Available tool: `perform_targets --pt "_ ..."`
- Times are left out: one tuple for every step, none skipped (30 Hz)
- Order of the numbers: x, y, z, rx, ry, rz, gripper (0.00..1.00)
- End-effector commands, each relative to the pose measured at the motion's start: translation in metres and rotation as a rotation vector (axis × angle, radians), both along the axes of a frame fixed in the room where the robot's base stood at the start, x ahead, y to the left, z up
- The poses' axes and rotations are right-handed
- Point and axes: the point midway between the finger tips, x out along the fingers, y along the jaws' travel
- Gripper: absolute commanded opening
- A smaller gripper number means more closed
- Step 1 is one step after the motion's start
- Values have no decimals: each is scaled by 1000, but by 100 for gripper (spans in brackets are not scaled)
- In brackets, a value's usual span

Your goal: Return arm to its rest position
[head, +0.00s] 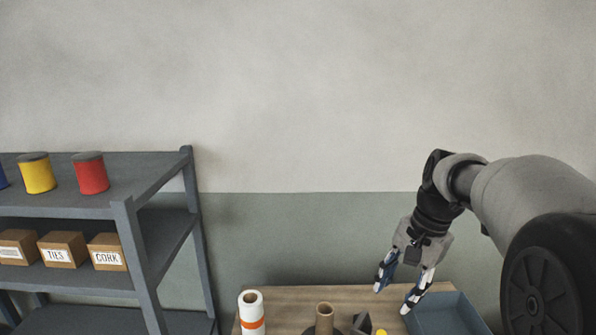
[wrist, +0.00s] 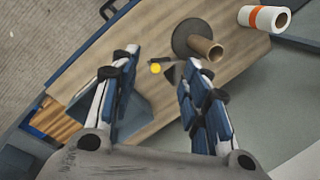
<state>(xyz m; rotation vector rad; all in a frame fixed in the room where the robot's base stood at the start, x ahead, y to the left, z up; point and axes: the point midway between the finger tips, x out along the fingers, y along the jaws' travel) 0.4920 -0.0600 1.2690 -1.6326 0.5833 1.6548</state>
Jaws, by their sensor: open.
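My gripper (head: 392,288) hangs from my arm above the right part of a wooden table (head: 290,298). Its two blue-and-white fingers point down and stand apart with nothing between them. In the wrist view, the gripper (wrist: 158,72) is also open and empty, with the table top below the fingers. My arm reaches in from the right side of the head view, with its wrist bent downward. A blue-grey tray (head: 446,312) lies on the table just right of the fingers. In the wrist view the left finger partly hides it.
On the table stand a white roll with an orange band (head: 251,312), a brown tube on a dark round base (head: 324,318), a dark angular piece (head: 361,323) and a yellow round thing (head: 381,332). A grey shelf (head: 160,240) with tins and boxes stands left. The wall area above is clear.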

Motion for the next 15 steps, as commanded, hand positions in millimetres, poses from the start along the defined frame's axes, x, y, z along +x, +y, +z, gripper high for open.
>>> perform_targets --pt "-21 10 9 -26 -35 58 42" --pt "-32 15 12 -42 -54 93 42" --pt "-47 20 16 -62 -78 141 42" --pt "-59 24 18 -78 -98 176 42" --pt "-71 29 20 -94 -115 213 42" --pt "-87 33 21 -115 -140 261 42" --pt "-99 37 21 -132 -158 297 42" --pt "-111 40 20 -148 -175 333 42" --pt "-127 44 18 -170 -200 380 42" --pt "-139 46 16 -187 -218 417 42" --pt "-151 49 13 -205 -235 455 42" --pt "-167 51 8 -226 -258 502 42" --pt "-178 53 3 -243 -275 539 42" --pt "-188 55 -1 -260 -291 572 42" --pt "-201 56 -8 -280 -310 615 42"
